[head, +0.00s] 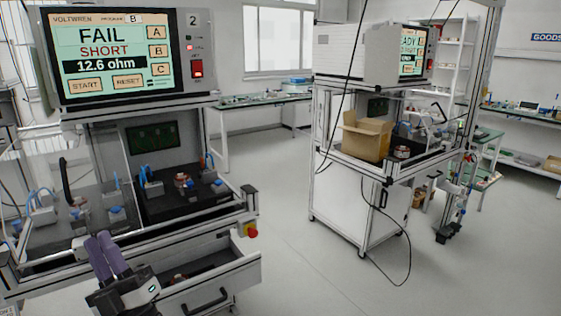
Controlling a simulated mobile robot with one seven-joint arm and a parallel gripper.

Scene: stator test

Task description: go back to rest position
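My gripper (106,256) is at the lower left, with purple fingers close together above its dark body. It is in front of the near test bench, beside the open drawer (238,270). Nothing shows held in it, but I cannot tell whether the fingers are fully shut. The near tester screen (105,50) reads FAIL, SHORT, 12.6 ohm, program B. A copper-coloured stator (183,181) sits on the black fixture among blue-tipped clamps. A clear cover (85,190) stands at the left of the bench, over or in front of more clamps.
The open drawer juts out right of my gripper, with a small reddish part (176,278) inside. A red-and-yellow knob (251,231) is at the bench corner. A second bench carries a cardboard box (366,136); a cable (405,265) hangs to the floor. Floor between the benches is clear.

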